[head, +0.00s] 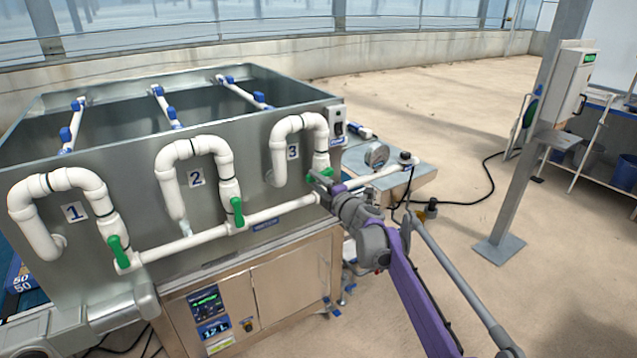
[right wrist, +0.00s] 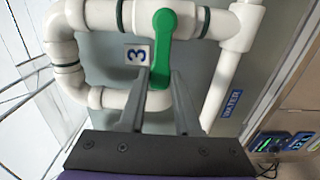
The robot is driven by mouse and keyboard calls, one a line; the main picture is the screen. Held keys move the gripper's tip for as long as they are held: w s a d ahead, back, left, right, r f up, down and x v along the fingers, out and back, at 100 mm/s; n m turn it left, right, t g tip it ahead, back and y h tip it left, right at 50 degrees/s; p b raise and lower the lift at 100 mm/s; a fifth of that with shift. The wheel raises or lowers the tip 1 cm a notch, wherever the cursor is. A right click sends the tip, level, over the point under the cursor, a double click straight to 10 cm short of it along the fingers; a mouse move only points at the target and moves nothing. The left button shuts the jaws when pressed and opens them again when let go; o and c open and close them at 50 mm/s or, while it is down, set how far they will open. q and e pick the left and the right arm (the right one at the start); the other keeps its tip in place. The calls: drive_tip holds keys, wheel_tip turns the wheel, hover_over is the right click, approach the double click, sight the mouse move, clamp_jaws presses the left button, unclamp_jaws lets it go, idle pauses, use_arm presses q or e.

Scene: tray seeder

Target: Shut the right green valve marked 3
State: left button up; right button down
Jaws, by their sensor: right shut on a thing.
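The green valve marked 3 (head: 320,163) is on the rightmost white pipe loop, at the front right corner of the grey tank. Its handle (right wrist: 174,28) shows clearly in the right wrist view, running along between my fingers. My right gripper (head: 322,184) is at this valve, shut on the handle, with one finger on each side; it also shows in the right wrist view (right wrist: 161,78). The label 3 (head: 293,152) is beside the loop. In the head view my gripper hides part of the handle.
Green valves 2 (head: 237,212) and 1 (head: 118,250) sit on loops to the left. A white horizontal pipe (head: 265,215) runs below all the loops. A grey post (head: 520,170) with a control box (head: 575,82) stands right. The floor between is mostly clear.

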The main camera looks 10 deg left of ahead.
drive_tip(key=shift+r, duration=0.1)
drive_tip(key=c, duration=0.6)
unclamp_jaws()
drive_tip(key=b+v, duration=0.1)
drive_tip(key=v, duration=0.9)
drive_tip(key=shift+s+d, duration=0.3)
